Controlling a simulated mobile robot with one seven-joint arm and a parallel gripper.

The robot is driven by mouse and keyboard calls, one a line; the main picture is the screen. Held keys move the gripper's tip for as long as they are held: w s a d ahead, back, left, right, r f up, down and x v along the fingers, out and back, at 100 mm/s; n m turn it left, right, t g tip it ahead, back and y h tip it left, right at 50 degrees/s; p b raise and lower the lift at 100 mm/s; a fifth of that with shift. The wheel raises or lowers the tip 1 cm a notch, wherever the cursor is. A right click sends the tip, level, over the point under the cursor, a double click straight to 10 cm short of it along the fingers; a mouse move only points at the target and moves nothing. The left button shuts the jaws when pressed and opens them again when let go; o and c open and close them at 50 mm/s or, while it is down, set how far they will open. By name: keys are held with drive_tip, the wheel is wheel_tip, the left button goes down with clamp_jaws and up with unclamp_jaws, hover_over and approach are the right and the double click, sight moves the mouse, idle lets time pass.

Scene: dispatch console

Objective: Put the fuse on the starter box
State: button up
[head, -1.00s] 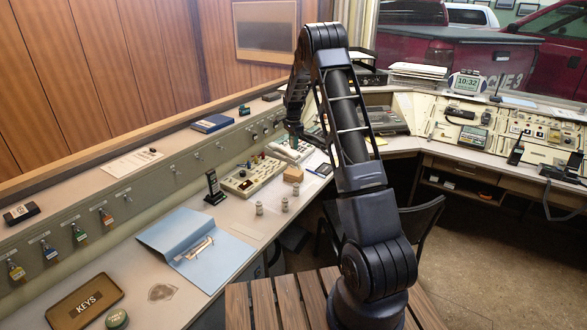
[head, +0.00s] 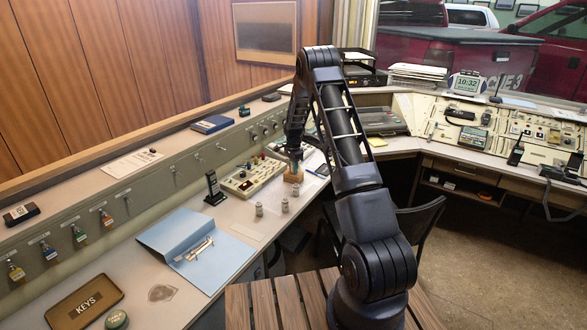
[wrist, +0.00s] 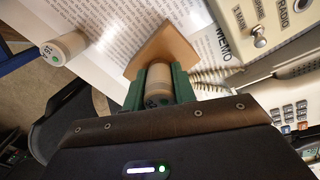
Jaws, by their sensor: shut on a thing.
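My gripper (wrist: 160,88) has green fingers and is shut on a pale cylindrical fuse (wrist: 159,78) with dark marks on its end. The tan starter box (wrist: 165,48) lies just beyond the held fuse in the wrist view. In the head view my gripper (head: 295,158) points down right over the starter box (head: 292,176). Whether the fuse touches the box, I cannot tell. Another fuse (wrist: 63,48) with green marks stands off to the left in the wrist view. In the head view loose fuses (head: 284,204) stand on the desk in front of the box.
A printed memo sheet (wrist: 110,25) lies beside the box. A blue folder (head: 195,250) lies nearer on the desk. A chair (head: 420,225) stands at the right.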

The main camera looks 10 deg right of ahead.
drive_tip(key=shift+f, duration=0.1)
drive_tip(key=o, duration=1)
